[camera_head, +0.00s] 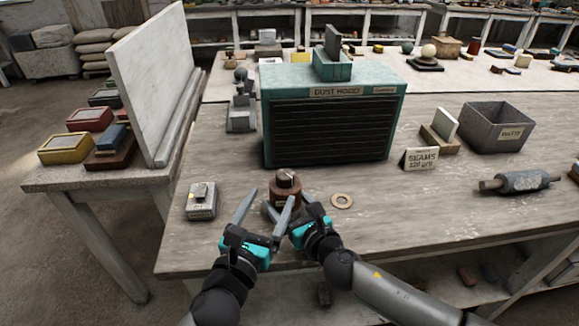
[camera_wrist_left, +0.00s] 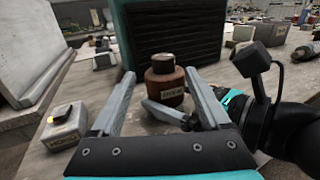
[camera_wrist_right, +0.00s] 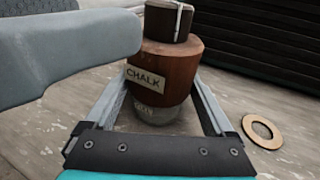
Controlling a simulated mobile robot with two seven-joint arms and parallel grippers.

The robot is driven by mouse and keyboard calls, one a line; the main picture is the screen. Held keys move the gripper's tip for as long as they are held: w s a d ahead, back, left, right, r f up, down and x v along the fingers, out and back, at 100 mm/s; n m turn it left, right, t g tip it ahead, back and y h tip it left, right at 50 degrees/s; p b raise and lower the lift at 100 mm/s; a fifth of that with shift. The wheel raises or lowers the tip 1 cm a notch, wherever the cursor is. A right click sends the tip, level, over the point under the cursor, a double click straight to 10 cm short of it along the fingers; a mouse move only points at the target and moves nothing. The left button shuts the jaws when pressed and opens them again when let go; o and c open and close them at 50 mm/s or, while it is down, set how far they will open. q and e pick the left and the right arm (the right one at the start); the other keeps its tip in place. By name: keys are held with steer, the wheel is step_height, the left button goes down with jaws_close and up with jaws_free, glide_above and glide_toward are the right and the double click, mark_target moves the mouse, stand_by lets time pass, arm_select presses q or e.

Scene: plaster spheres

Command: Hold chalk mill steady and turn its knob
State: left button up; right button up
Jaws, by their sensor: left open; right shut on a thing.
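The chalk mill (camera_head: 284,192) stands upright near the table's front edge, with a brown body, grey base and CHALK label. Its dark knob (camera_wrist_right: 168,20) is on top, with a pale mark; it also shows in the left wrist view (camera_wrist_left: 163,63). My right gripper (camera_wrist_right: 156,92) is shut on the mill's lower body, a finger on each side. My left gripper (camera_head: 270,194) is open and empty, on the near left side of the mill. In the left wrist view the mill appears between its spread fingers (camera_wrist_left: 160,78), beyond them. One left finger looms large in the right wrist view.
A grey box with a yellow button (camera_head: 202,200) stands left of the mill. A flat ring (camera_head: 342,201) lies to the right. The teal dust hood (camera_head: 333,115) stands behind. A SEAMS sign (camera_head: 421,159) and a roller (camera_head: 520,181) are farther right. The table between is clear.

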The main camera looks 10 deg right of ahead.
mark_target(288, 170)
arm_select(q)
steer(key=x, duration=1.1)
steer(key=shift+w+d+f, duration=0.1)
steer(key=shift+w+d, duration=0.15)
steer(key=shift+d, duration=0.1)
jaws_close()
stand_by(0.5)
